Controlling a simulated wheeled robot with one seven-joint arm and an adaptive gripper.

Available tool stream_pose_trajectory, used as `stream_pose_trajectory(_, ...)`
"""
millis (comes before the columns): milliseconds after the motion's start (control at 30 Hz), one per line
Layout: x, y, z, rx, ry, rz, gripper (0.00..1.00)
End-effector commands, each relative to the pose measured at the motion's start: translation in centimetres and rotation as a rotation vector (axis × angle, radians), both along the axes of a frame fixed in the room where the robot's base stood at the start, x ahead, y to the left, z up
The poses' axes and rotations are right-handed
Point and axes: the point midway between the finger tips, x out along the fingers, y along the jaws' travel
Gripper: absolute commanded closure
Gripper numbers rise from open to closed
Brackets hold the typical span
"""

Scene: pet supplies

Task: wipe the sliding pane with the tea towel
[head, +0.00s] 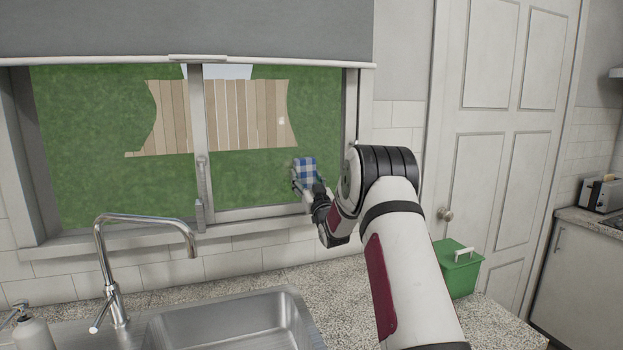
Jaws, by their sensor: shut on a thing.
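The sliding pane (262,180) is the right half of the window above the counter, with green lawn and a wooden fence showing through it. The tea towel (306,170) is a small blue and white checked bundle at the lower right of this pane. My gripper (303,184) is shut on the tea towel and holds it up at the pane's lower right, by the right frame. I cannot tell whether the towel touches the glass. My wrist and arm hide part of the right frame and sill.
A chrome tap (145,222) rises over the steel sink (230,325) below the window. A soap bottle (32,333) stands at the lower left. A green caddy (457,272) sits on the counter right of my arm. A grey blind (180,28) covers the window's top.

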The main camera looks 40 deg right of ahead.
Motion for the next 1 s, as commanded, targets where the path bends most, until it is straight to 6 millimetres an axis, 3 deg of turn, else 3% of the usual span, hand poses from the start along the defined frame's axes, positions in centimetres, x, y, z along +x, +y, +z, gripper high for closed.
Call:
stream_pose_trajectory(33, 0.6, 1.4, -0.1, 0.002, 0.002, 0.018, 0.74)
stream_pose_trajectory(300, 1.1, 3.5, -0.1, 0.002, 0.001, 0.018, 0.74)
stream_pose_trajectory(567, 1.2, 4.2, 0.0, 0.001, 0.001, 0.015, 0.74)
stream_pose_trajectory(1000, 1.8, 7.1, -0.1, 0.001, 0.001, 0.010, 0.74)
